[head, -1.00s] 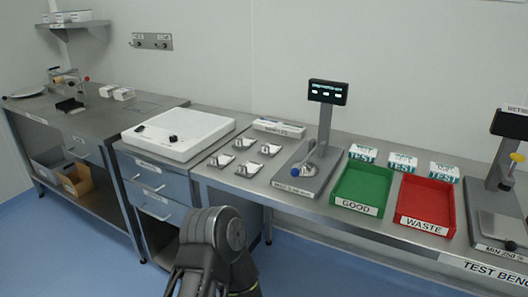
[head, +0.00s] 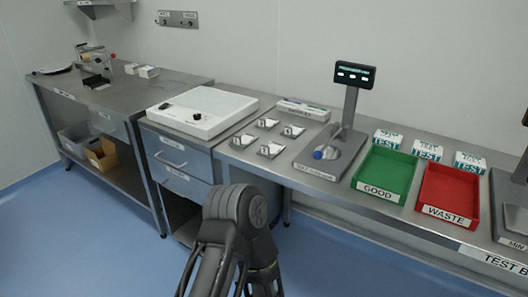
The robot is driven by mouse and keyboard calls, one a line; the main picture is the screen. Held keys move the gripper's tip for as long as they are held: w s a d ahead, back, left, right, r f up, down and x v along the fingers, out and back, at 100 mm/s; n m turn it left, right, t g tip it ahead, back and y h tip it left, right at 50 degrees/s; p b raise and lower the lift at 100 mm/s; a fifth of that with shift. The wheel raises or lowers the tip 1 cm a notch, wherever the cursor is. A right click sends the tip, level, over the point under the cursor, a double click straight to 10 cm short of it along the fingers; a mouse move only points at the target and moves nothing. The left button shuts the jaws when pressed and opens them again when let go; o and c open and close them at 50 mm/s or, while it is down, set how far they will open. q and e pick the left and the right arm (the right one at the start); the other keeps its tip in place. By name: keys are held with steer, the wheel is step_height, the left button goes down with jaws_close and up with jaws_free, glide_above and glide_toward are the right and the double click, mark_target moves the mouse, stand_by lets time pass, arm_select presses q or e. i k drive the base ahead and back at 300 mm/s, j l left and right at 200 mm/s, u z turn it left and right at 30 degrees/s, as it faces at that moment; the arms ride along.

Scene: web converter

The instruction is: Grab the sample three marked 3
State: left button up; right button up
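Several small samples lie on the steel bench (head: 330,196) in two short rows, each a small metal piece with a white part. They are a back left sample (head: 267,123), a back right sample (head: 293,131), a front left sample (head: 243,140) and a front right sample (head: 271,149). Their markings are too small to read, so I cannot tell which one is marked 3. A dark grey arm of mine (head: 236,225) rises from the bottom, in front of the bench and below the samples. Neither gripper's fingertips show.
A white device (head: 203,110) stands left of the samples, on the drawer unit. A test stand (head: 325,153) with a display is on their right. A green GOOD tray (head: 385,173) and a red WASTE tray (head: 449,193) lie farther right. Blue floor in front is open.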

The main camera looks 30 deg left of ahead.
mark_target(268, 120)
steer(key=j+z, duration=0.25)
steer(key=j, duration=0.9)
steer(key=j+z, duration=0.25)
steer(key=j, duration=0.9)
